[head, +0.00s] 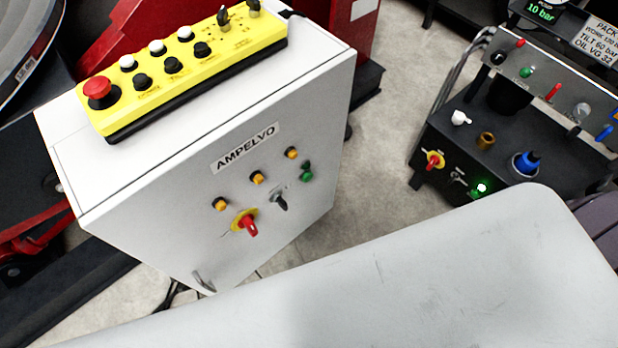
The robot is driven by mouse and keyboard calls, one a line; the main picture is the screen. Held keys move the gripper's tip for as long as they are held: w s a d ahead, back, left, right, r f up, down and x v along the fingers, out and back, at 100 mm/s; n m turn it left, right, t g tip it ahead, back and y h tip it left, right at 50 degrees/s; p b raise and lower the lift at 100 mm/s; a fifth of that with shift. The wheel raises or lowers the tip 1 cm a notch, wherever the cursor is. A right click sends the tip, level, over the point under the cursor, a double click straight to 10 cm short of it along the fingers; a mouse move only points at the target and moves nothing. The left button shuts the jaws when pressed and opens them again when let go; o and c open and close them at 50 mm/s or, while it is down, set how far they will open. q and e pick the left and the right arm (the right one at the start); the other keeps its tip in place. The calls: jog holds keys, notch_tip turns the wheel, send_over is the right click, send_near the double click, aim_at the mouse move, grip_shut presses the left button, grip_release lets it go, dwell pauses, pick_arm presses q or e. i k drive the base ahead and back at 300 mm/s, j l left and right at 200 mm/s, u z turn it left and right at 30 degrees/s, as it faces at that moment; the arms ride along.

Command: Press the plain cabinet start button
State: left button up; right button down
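A white cabinet (155,205) labelled AMPELVO stands at the left, seen from above at an angle. On its front face, a small green button (307,176) sits at the right end of the controls, apparently unlit. Left of it are a black selector switch (280,201) and a red-and-yellow rotary switch (246,223). Three amber indicators run above these: left (220,204), middle (257,178) and right (291,153). Nothing touches the green button. Neither of my grippers is in view.
A yellow control box (215,55) with a red mushroom button lies on the cabinet top. A pale flat surface (400,290) fills the lower right. A black hydraulic unit (450,140) with a lit green button (481,188) stands at the right. Bare floor lies between.

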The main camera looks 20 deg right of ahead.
aim_at(307, 176)
jog(key=j+z, duration=0.35)
jog(key=j, duration=0.25)
jog(key=j+z, duration=0.35)
jog(key=j, duration=0.25)
jog(key=j+z, duration=0.35)
jog(key=j, duration=0.3)
